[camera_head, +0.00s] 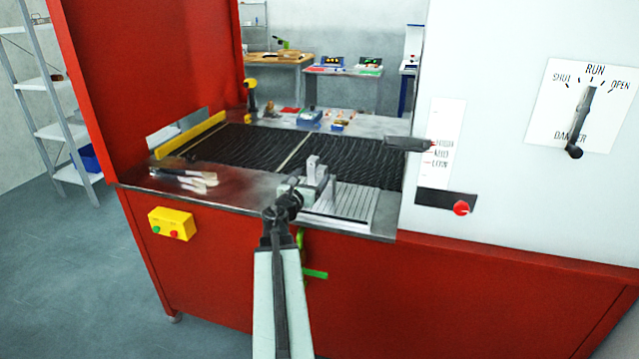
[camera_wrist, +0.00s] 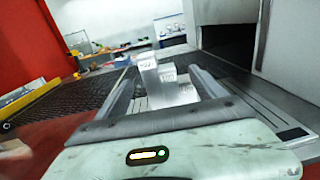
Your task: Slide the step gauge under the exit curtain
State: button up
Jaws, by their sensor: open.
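The step gauge (camera_head: 313,172) is a pale metal block with rising steps, standing on a ribbed plate (camera_head: 351,207) at the front of the machine's deck. In the wrist view the step gauge (camera_wrist: 172,92) shows its marked steps between my two fingers. My gripper (camera_wrist: 163,72) is open, with a finger on either side of the gauge; I cannot tell whether either touches it. In the head view my gripper (camera_head: 298,188) is at the gauge's near left side. A dark opening (camera_wrist: 228,42) shows under the white housing at right in the wrist view; I cannot make out the exit curtain itself.
The black mesh belt (camera_head: 260,148) runs behind the gauge. Gloves (camera_head: 190,178) lie on the deck at left, by a yellow rail (camera_head: 190,135). Small tools and a blue item (camera_head: 309,116) stand at the back. A lever (camera_head: 408,143) sticks out from the white housing.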

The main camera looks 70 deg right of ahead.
aim_at(315, 172)
jog(key=d, duration=0.7)
jog(key=shift+w+f+b, duration=0.15)
jog(key=shift+f+b, duration=0.15)
jog(key=shift+f, duration=0.05)
jog(key=shift+a, duration=0.1)
grip_shut()
